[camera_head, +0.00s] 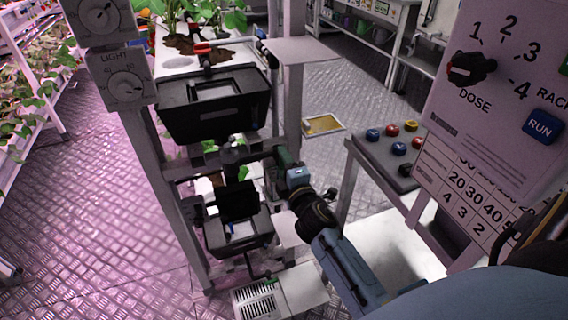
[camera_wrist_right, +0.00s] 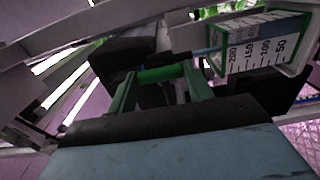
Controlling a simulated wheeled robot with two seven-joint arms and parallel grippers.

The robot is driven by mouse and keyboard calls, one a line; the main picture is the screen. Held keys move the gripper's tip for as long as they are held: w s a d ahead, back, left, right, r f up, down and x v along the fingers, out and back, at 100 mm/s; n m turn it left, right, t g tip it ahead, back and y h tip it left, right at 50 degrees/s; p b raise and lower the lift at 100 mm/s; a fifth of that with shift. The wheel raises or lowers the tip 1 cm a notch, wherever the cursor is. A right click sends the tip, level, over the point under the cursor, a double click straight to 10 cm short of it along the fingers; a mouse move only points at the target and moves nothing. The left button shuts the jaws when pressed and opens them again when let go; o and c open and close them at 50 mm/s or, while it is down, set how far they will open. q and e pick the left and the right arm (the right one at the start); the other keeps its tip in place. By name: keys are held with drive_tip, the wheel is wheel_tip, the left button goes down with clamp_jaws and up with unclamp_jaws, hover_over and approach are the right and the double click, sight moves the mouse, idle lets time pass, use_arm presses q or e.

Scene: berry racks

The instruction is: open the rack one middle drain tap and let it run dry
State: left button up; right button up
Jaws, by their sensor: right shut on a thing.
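My right gripper (camera_head: 283,160) is at the middle tier of the rack, its blue arm reaching in from the lower right. In the right wrist view its two fingers (camera_wrist_right: 162,88) are closed around a green bar-like tap handle (camera_wrist_right: 160,74). In the head view the gripper hides this handle. The middle tier's black drain box (camera_head: 240,236) hangs to the left of and below the gripper. Whether water runs cannot be told. My left gripper is not in view.
A larger black box (camera_head: 213,105) and red-handled fittings (camera_head: 200,48) are above. A scale marked 200 to 50 (camera_wrist_right: 262,52) stands close beside the gripper. A dose panel (camera_head: 500,90) is at right.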

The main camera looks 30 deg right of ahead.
drive_tip(key=shift+n, duration=0.3)
drive_tip(key=o, duration=1)
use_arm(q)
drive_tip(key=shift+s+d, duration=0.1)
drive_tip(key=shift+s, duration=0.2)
use_arm(e)
drive_tip(key=shift+v, duration=6.7)
